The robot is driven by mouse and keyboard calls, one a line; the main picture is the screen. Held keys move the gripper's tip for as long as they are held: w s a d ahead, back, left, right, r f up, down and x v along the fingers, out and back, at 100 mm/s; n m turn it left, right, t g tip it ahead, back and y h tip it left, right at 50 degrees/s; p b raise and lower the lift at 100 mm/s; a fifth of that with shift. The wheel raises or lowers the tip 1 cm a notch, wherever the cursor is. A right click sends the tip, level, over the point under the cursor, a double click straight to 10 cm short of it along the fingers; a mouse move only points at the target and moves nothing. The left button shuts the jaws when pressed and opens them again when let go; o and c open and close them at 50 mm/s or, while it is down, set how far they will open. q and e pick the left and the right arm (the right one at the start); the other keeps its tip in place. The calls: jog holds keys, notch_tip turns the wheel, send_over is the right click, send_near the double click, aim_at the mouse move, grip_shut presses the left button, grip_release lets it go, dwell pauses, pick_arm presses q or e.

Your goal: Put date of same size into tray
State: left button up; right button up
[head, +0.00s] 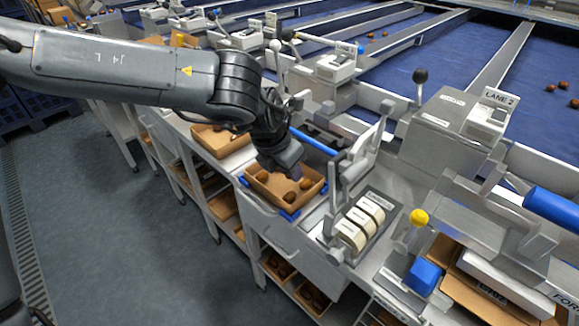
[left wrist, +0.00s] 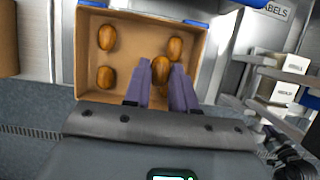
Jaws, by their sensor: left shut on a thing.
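A brown cardboard tray (head: 316,196) sits on the metal bench, with blue pieces at its corners. In the left wrist view the tray (left wrist: 135,18) holds brown oval dates: one at the upper left (left wrist: 106,37), one at the lower left (left wrist: 105,76) and one at the right (left wrist: 175,48). My left gripper (head: 285,165) points down into the tray. Its purple fingers (left wrist: 161,76) are shut on another date (left wrist: 160,67). Whether that date touches the tray floor cannot be told. My right gripper is in neither view.
A second cardboard tray (head: 222,139) stands behind on the bench. A label dispenser (head: 360,225) and lever stand close to the right of the tray. A machine marked LANE 2 (head: 455,120) and blue conveyors (head: 540,75) lie beyond. Trays sit on shelves below.

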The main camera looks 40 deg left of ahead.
aim_at(287, 175)
pick_arm(q)
jog(key=shift+f+b, duration=1.25)
jog(key=shift+f, duration=0.5)
dwell(0.6)
jog(key=o, duration=0.8)
jog(key=shift+c, duration=0.2)
